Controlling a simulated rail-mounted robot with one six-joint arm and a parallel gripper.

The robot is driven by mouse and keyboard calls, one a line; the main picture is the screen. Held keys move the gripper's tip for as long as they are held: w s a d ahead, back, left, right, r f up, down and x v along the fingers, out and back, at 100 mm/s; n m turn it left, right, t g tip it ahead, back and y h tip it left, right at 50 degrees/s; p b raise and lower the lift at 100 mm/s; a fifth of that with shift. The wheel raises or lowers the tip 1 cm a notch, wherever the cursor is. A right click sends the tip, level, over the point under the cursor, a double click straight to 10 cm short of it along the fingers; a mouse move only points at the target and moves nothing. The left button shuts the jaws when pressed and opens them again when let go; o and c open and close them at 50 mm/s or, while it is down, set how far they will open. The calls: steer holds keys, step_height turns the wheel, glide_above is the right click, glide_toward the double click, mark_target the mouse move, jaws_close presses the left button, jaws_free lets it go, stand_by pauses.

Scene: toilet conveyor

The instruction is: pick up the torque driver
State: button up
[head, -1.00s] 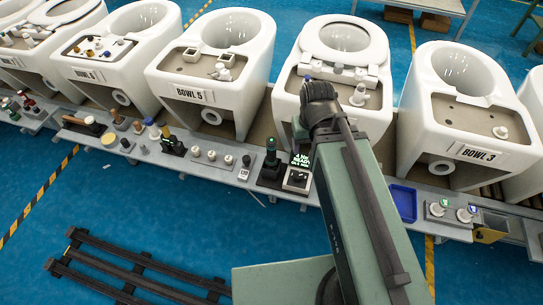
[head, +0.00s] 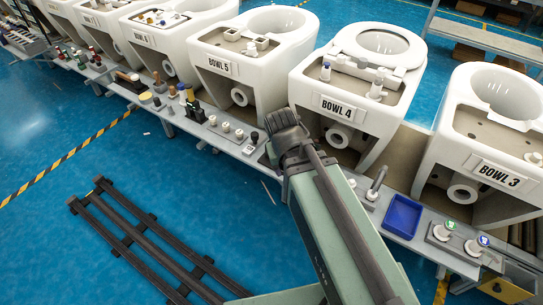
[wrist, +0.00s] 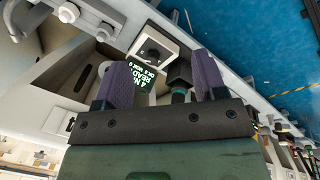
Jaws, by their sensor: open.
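My gripper (wrist: 160,68) is open in the wrist view, with two purple fingers apart. Between them, close to the right finger, a dark block and a short green piece (wrist: 180,97) show; this looks like part of the torque driver and its black stand (wrist: 180,73). The gripper's dark crossbar hides the rest. A lit display with green text (wrist: 136,80) lies by the left finger, beside a pale box with a black dial or socket (wrist: 153,50). I cannot tell whether the fingers touch anything. In the head view my arm hides the gripper tips and the driver.
The grey ledge runs along white toilet bowls, with Bowl 4 (head: 342,106) behind my arm. Dark rails (head: 140,240) lie on the blue floor.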

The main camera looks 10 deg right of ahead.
steer(key=w+f+m+t+h+b, duration=0.3)
steer(key=w+f+t+h+b, duration=0.5)
steer(key=f+b, duration=0.8)
steer(key=w+a+r+m+t+b, duration=0.35)
steer(key=w+r+t+b, duration=0.2)
steer(key=r, duration=0.45)
steer(key=shift+t+y, duration=0.3)
steer(key=shift+t, duration=0.05)
steer(key=x, duration=1)
steer(key=shift+w+a+f+p, duration=0.1)
steer(key=shift+a+p, duration=0.05)
steer(key=shift+p, duration=0.15)
steer(key=c, duration=1.1)
steer(key=shift+o, duration=0.2)
